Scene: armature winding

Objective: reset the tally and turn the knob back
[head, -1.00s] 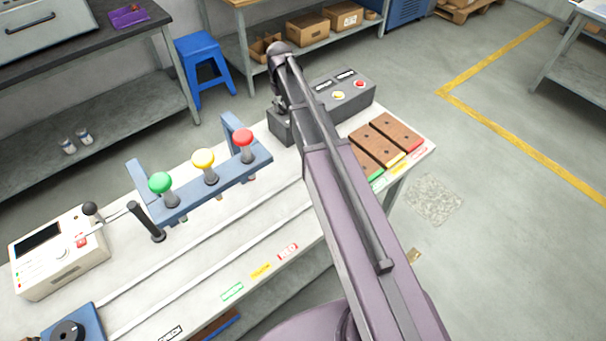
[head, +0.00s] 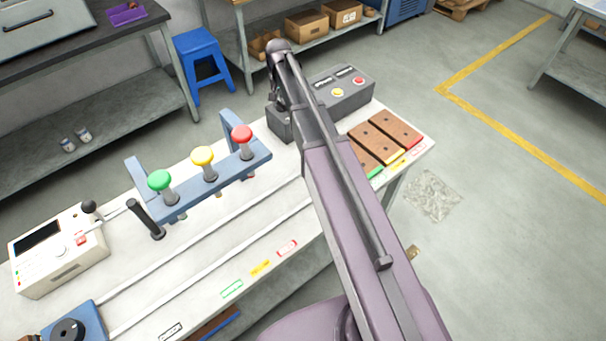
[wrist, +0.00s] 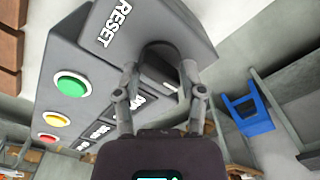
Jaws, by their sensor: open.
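A dark grey control box (head: 350,97) stands at the far end of the bench in the head view, with yellow and red buttons showing on top. In the wrist view the box (wrist: 70,50) is close, with a white RESET label (wrist: 115,22) and green (wrist: 72,84), yellow and red buttons. A dark rounded shape (wrist: 163,52), seemingly the knob, lies beside the label. My gripper (wrist: 160,72) is open, its two fingers on either side of this shape. I cannot tell whether they touch it. In the head view my arm hides the gripper and that part of the box.
A blue rack (head: 215,180) with green, yellow and red topped plungers stands left of the box. Brown blocks (head: 385,138) lie to its right. A white meter (head: 58,250) and a blue unit with a black dial (head: 68,331) are at left. A blue stool (head: 203,60) stands behind.

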